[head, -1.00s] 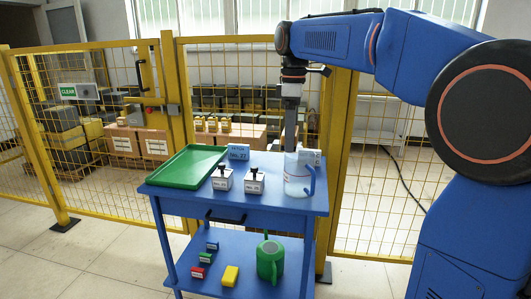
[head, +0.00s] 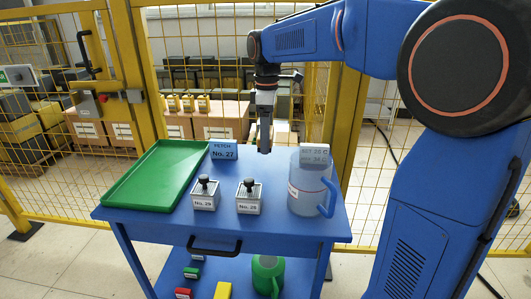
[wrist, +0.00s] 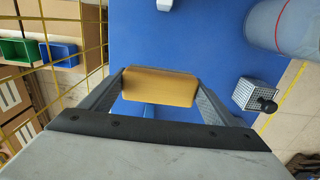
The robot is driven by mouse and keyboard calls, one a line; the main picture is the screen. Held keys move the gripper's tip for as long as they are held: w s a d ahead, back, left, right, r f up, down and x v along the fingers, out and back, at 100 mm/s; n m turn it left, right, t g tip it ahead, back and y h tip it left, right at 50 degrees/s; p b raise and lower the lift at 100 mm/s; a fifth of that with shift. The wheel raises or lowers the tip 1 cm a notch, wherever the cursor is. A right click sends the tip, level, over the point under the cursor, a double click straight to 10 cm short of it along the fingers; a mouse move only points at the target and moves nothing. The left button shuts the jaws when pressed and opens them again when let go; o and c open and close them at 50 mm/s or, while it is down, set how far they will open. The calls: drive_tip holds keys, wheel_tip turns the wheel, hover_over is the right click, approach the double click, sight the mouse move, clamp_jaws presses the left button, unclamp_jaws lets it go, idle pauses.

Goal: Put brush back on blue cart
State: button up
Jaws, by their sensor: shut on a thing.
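My gripper (head: 264,146) points down above the back part of the blue cart (head: 272,226), left of the clear jug. In the wrist view, my gripper (wrist: 160,88) is shut on a tan, block-shaped thing, which I take to be the brush (wrist: 160,86). It lies crosswise between both fingers. Its underside and any bristles are hidden, and I cannot make it out in the head view. The cart's blue top (wrist: 190,30) shows beyond it in the wrist view. I cannot tell whether the brush touches the top.
A green tray (head: 155,178) lies on the cart's left. A FETCH No. 27 sign (head: 223,150), two white knobbed boxes (head: 204,194) (head: 248,197) and a clear jug (head: 306,188) stand around the clear middle. A lower shelf holds a green can (head: 267,274). Yellow fencing (head: 130,75) stands behind.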

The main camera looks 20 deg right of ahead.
sight(267, 161)
drive_tip(key=shift+f, duration=2.95)
drive_tip(key=shift+f, duration=0.1)
drive_tip(key=o, duration=1.1)
wheel_tip(267, 161, up, 12)
drive_tip(key=shift+f, duration=0.1)
drive_tip(key=shift+r, duration=0.2)
drive_tip(key=shift+s, duration=0.1)
